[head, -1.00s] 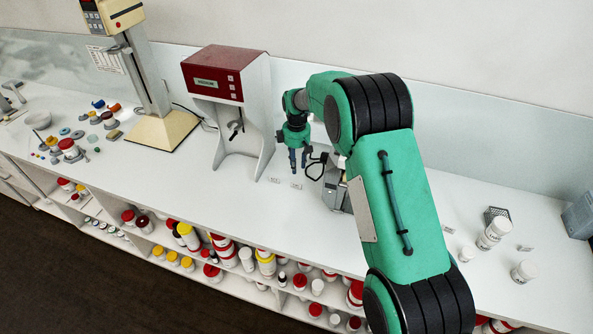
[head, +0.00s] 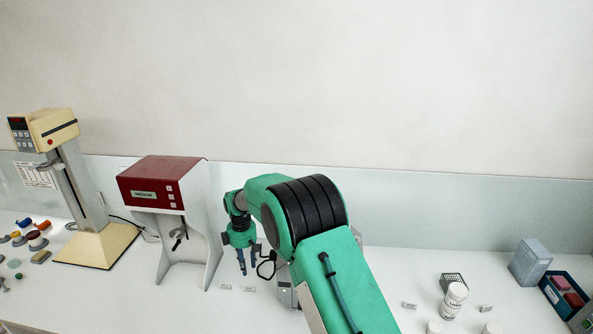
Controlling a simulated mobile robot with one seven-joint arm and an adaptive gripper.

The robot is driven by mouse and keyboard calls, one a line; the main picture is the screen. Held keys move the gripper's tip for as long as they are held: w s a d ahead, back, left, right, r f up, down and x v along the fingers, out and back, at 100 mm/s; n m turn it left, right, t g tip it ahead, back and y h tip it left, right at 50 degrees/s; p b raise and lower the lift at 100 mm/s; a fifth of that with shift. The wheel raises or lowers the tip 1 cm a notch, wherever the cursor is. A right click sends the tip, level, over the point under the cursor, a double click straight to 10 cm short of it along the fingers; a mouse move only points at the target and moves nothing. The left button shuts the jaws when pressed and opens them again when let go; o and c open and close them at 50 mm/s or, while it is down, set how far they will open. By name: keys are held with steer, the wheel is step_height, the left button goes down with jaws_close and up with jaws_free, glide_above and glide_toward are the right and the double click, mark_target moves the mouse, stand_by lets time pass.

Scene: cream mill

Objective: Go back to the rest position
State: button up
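My gripper (head: 248,262) hangs fingers-down over the white bench (head: 205,312), just right of the red-topped mixer (head: 152,185). Its two blue fingers are apart, with nothing visible between them. My green arm reaches in from the lower right and bends down at the black-ringed joint. A grey device (head: 284,288) on the bench is mostly hidden behind my arm.
A cream stand mixer (head: 75,195) is at the left, with small jars and caps beside it. At the right are white jars (head: 453,300), a black wire basket (head: 453,281), a grey box (head: 530,262) and a blue tray (head: 549,291). Small labels lie on the bench.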

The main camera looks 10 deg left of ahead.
steer(key=s+d+r+m+b, duration=0.1)
steer(key=d+r, duration=0.3)
steer(key=r, duration=0.3)
steer(key=s+d+r+m+t+y+b, duration=0.1)
steer(key=d+r, duration=0.3)
steer(key=r, duration=0.3)
steer(key=s+d+r+m+b, duration=0.1)
steer(key=d+r+m, duration=0.15)
steer(key=r, duration=0.55)
steer(key=s+d+r+m+t+b, duration=0.2)
steer(key=s+d+r+m+b, duration=0.1)
steer(key=s+d+r, duration=0.85)
steer(key=s+d+m+t+b, duration=0.15)
steer(key=s+d+m, duration=0.35)
steer(key=s+d, duration=1.15)
steer(key=s+d+f+m+b, duration=0.1)
steer(key=s+d+f+m, duration=0.1)
steer(key=s+d+f, duration=0.2)
steer(key=s+d+f+m+t+h+b, duration=0.1)
steer(key=s+d+f+m+b, duration=0.1)
steer(key=s+d, duration=0.4)
steer(key=s+f+m, duration=0.1)
steer(key=s+f, duration=0.1)
steer(key=s, duration=0.2)
steer(key=shift+s+d+f, duration=0.15)
steer(key=shift+s+d, duration=0.05)
steer(key=shift+s, duration=0.15)
steer(key=shift+o, duration=0.6)
steer(key=shift+m, duration=0.25)
